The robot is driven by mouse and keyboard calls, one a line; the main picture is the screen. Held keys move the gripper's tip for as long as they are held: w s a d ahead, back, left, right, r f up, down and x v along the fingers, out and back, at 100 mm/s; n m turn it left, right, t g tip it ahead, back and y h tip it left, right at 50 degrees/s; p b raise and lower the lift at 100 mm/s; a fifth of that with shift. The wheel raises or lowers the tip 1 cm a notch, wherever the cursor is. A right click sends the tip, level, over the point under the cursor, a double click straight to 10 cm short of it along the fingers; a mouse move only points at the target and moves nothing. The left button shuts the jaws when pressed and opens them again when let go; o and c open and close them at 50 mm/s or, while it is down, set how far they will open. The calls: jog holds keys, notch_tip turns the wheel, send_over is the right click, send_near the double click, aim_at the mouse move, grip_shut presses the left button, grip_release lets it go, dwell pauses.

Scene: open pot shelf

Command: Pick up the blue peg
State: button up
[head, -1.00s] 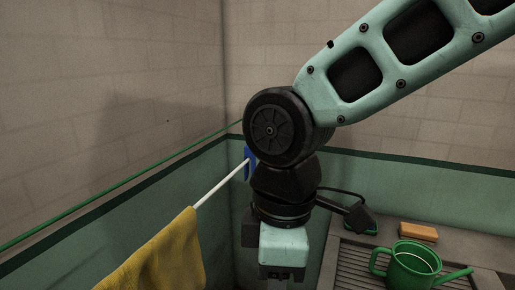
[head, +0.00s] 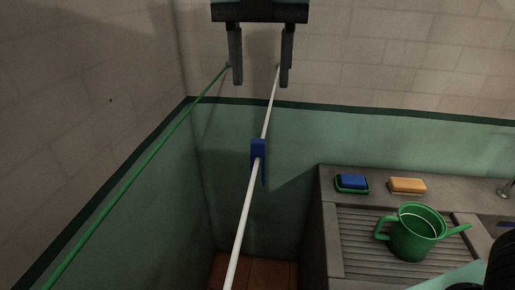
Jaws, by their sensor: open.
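The blue peg (head: 258,149) sits clipped on a white line (head: 240,226) that runs from the bottom of the head view up toward the far wall. One leg of the peg hangs down below the line. My gripper (head: 260,70) is at the top of the view, with its two dark fingers pointing down and spread apart. It is empty, and in the picture it appears above the peg. The gap in depth between gripper and peg is hard to tell.
A green line (head: 140,166) runs along the left. On the right, a counter with a ridged drainer (head: 355,243) holds a green watering can (head: 412,236), a blue sponge (head: 352,181) in a green dish and an orange sponge (head: 407,185). Reddish floor (head: 250,272) shows below.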

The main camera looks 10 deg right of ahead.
aim_at(258, 140)
notch_tip(258, 140, down, 9)
jog(key=shift+p, duration=0.95)
jog(key=shift+s+a+f+p, duration=0.15)
jog(key=shift+f+p, duration=0.45)
jog(key=shift+f, duration=0.85)
jog(key=shift+s+a+f+p, duration=0.1)
jog(key=shift+f+p, duration=0.45)
jog(key=shift+f, duration=0.85)
grip_shut()
